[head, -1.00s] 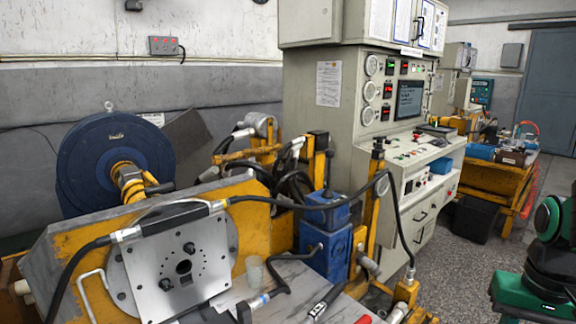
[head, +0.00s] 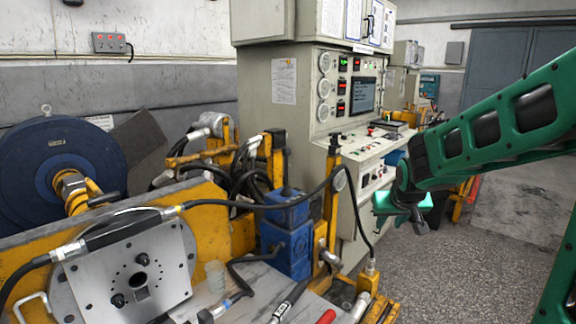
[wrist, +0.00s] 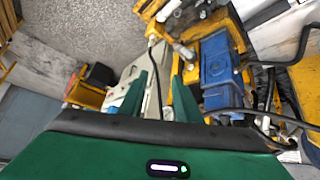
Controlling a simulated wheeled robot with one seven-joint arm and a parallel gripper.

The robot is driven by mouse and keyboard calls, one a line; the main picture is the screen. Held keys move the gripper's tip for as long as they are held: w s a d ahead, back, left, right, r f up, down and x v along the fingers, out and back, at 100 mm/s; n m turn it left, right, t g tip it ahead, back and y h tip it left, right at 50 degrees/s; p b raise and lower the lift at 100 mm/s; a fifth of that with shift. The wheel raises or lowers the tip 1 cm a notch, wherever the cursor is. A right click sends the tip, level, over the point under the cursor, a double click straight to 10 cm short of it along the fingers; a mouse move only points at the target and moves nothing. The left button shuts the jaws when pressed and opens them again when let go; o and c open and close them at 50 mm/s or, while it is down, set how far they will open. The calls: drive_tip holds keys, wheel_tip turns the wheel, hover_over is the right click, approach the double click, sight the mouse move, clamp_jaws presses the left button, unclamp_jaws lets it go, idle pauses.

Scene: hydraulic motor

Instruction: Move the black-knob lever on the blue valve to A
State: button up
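The blue valve (head: 287,235) is a two-block blue body beside the workbench in the head view. A thin dark upright lever with a black knob (head: 286,152) stands above its top block. In the wrist view the blue valve (wrist: 218,72) appears right of the fingers, and I cannot make out the knob clearly there. My gripper (head: 402,207) is to the right of the valve in the head view, apart from it, over the floor. In the wrist view its two green fingers (wrist: 157,68) stand apart with nothing held between them. No A mark is readable.
A black hose (head: 345,205) arcs past the valve, with a yellow post (head: 331,200) just right of it. The grey control cabinet (head: 300,110) stands behind. The workbench with a metal plate (head: 125,270) is at left. Open floor (head: 440,270) lies at right.

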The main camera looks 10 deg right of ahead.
drive_tip(key=w+a+r+n+t, duration=0.1)
drive_tip(key=w+a+t, duration=0.25)
drive_tip(key=w, duration=0.55)
drive_tip(key=w+a+r+n+t, duration=0.15)
drive_tip(key=w+a, duration=0.25)
drive_tip(key=w, duration=0.5)
drive_tip(key=n+t+y, duration=0.1)
drive_tip(key=t+y, duration=0.3)
drive_tip(key=t, duration=0.2)
approach(287, 162)
drive_tip(key=w, duration=1.1)
drive_tip(key=shift+a, duration=0.35)
clamp_jaws()
